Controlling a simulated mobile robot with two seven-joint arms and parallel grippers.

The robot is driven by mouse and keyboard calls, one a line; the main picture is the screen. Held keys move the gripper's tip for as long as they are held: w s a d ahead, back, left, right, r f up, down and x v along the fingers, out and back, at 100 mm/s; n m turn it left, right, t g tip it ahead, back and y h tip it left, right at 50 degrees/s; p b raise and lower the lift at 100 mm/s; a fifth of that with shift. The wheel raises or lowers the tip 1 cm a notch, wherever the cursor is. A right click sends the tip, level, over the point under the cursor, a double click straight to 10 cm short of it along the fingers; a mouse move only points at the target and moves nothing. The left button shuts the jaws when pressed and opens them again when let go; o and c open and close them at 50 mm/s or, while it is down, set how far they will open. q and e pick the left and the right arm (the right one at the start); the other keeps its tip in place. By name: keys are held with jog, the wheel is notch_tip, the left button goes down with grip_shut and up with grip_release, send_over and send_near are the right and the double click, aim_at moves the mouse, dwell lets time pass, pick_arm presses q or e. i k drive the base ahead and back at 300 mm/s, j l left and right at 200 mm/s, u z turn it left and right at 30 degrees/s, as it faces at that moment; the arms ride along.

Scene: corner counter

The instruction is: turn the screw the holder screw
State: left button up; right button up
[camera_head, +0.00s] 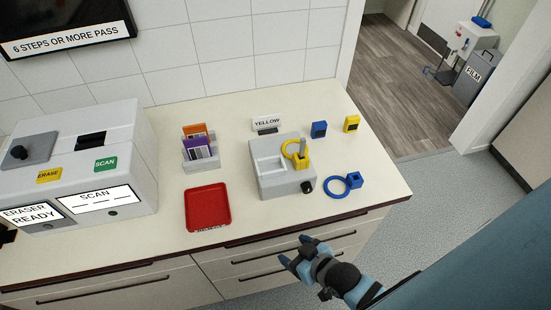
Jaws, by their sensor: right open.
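The grey holder (278,184) stands on the counter, with a square recess on its left and a yellow ring piece (296,153) with a grey upright part on its right. The holder screw, a small black knob (307,187), sits at the holder's front right corner. My right gripper (294,250) is open and empty. In the picture it is below the screw, in front of the counter's front edge, and apart from the holder. My left gripper is not in view.
A blue ring piece (342,186) lies right of the screw. Small blue (319,129) and yellow (352,124) blocks stand behind, near a YELLOW sign (267,123). A red tray (208,207), a card rack (202,160) and the eraser-scanner machine (85,165) are to the left.

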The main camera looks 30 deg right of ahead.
aim_at(306, 188)
jog(key=k+z, duration=0.2)
jog(key=z, duration=0.25)
jog(key=k+l+z, duration=0.15)
jog(key=z, duration=0.35)
